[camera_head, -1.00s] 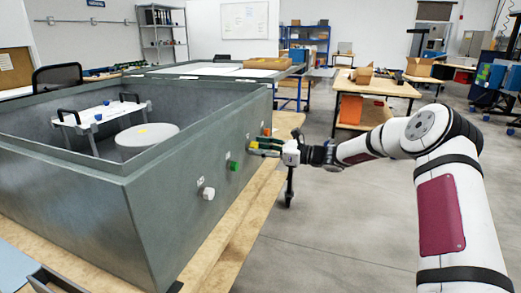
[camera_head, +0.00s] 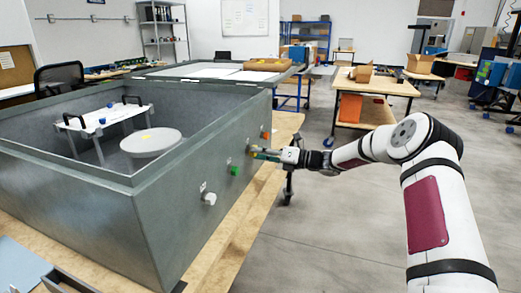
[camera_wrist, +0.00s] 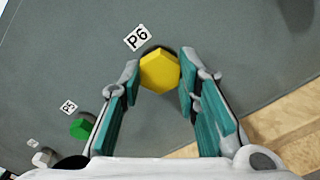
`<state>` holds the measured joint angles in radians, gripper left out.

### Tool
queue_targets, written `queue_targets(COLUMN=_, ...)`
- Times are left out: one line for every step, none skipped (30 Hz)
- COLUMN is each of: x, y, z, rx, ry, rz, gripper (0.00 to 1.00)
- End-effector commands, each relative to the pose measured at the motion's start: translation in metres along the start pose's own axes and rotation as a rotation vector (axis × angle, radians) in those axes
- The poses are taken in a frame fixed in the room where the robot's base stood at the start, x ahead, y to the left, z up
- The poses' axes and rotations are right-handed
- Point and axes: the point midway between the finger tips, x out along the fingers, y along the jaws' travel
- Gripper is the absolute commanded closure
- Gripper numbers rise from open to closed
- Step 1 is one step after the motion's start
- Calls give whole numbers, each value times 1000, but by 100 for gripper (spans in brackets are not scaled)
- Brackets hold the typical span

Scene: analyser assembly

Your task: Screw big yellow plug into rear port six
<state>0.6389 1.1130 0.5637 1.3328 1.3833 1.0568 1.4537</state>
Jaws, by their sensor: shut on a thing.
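The big yellow plug (camera_wrist: 160,71) has a hexagonal head and sits right at the panel, just below the P6 label (camera_wrist: 137,38) in the wrist view. My gripper (camera_wrist: 158,82) is shut on the plug, one teal-padded finger on each side of its head. In the head view my gripper (camera_head: 258,154) reaches the side wall of the grey box (camera_head: 215,160) from the right, and its fingers hide most of the plug. Port six is hidden behind the plug's head, so how deep the plug sits cannot be told.
A green plug (camera_wrist: 82,128) sits by the P5 label (camera_wrist: 68,107), and a white plug (camera_head: 209,198) is farther along the same wall. An orange plug (camera_head: 266,135) is just beyond my gripper. Open floor lies right of the wooden bench (camera_head: 240,222).

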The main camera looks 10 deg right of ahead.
Motion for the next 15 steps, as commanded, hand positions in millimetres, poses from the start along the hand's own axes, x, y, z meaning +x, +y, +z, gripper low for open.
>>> queue_targets(x=0, y=1, z=0, rx=60, ry=1, rz=0, gripper=100)
queue_targets(x=0, y=0, z=-1, rx=98, ry=1, rz=0, gripper=100)
queue_targets(x=0, y=0, z=-1, rx=150, ry=1, rz=0, gripper=100)
queue_targets(x=0, y=0, z=-1, rx=188, ry=1, rz=0, gripper=100)
queue_targets(x=0, y=0, z=-1, rx=226, ry=1, rz=0, gripper=100)
queue_targets(x=0, y=0, z=-1, rx=278, ry=1, rz=0, gripper=100)
queue_targets(x=0, y=0, z=-1, rx=315, ry=1, rz=0, gripper=100)
queue_targets(x=0, y=0, z=-2, rx=353, ry=2, rz=0, gripper=100)
queue_targets(x=1, y=-1, z=-2, rx=405, ry=2, rz=0, gripper=100)
queue_targets(x=1, y=-1, z=-2, rx=443, ry=2, rz=0, gripper=100)
queue_targets(x=1, y=-1, z=-2, rx=480, ry=2, rz=0, gripper=100)
queue_targets(x=1, y=-1, z=-2, rx=532, ry=2, rz=0, gripper=100)
queue_targets(x=1, y=-1, z=-2, rx=569, ry=2, rz=0, gripper=100)
queue_targets(x=1, y=-1, z=-2, rx=607, ry=2, rz=0, gripper=100)
queue_targets(x=1, y=-1, z=-2, rx=659, ry=3, rz=1, gripper=100)
